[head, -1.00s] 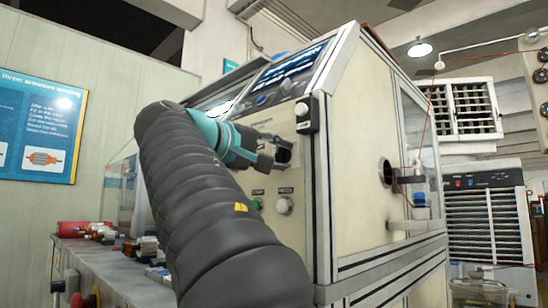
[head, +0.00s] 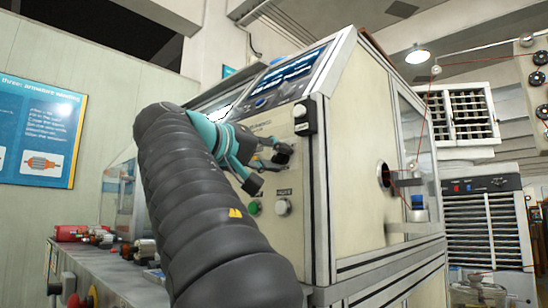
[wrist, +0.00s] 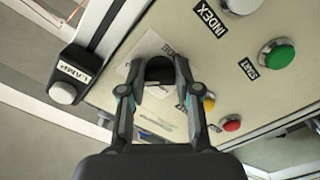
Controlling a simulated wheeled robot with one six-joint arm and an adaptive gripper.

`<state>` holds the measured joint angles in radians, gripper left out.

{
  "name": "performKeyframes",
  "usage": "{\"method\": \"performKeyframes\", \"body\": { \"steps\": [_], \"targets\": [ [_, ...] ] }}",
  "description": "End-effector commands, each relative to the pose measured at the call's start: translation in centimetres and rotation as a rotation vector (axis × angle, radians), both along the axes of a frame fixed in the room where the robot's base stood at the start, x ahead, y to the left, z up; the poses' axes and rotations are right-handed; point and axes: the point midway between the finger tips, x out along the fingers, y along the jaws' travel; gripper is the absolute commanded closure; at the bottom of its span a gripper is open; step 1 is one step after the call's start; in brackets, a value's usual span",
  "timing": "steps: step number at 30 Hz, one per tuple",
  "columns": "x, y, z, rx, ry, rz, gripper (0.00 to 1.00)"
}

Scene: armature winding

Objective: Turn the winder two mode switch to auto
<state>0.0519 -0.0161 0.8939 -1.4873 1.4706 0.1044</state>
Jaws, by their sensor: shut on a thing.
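The mode switch is a black knob (wrist: 160,70) on a pale plate on the winder's cream front panel. In the wrist view my gripper (wrist: 158,82) has one finger on each side of the knob and is shut on it. The plate's lettering is mostly hidden or too small to read, so I cannot tell the selected mode. In the head view the gripper (head: 268,164) reaches the panel from the left, its fingers tilted, at the black knob (head: 283,151).
A lamp switch box (head: 305,116) sticks out above the knob. Below are a green button (head: 254,207) and a white button (head: 283,206). Yellow (wrist: 209,102) and red (wrist: 231,124) buttons show in the wrist view. A bench (head: 125,283) with parts stands left.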

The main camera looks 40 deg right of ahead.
Motion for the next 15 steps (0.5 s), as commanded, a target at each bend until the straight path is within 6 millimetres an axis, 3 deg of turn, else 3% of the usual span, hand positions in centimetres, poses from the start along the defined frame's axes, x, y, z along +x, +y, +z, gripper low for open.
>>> {"method": "performKeyframes", "body": {
  "steps": [5,6,8,15],
  "targets": [
    [0.00,-0.01,-0.04,0.001,0.000,-0.001,1.00],
    [0.00,-0.01,-0.04,0.001,0.000,-0.001,0.58],
    [0.00,-0.01,-0.04,0.001,0.000,-0.001,0.43],
    [0.01,0.00,-0.02,0.000,0.001,0.000,0.42]
  ]
}}
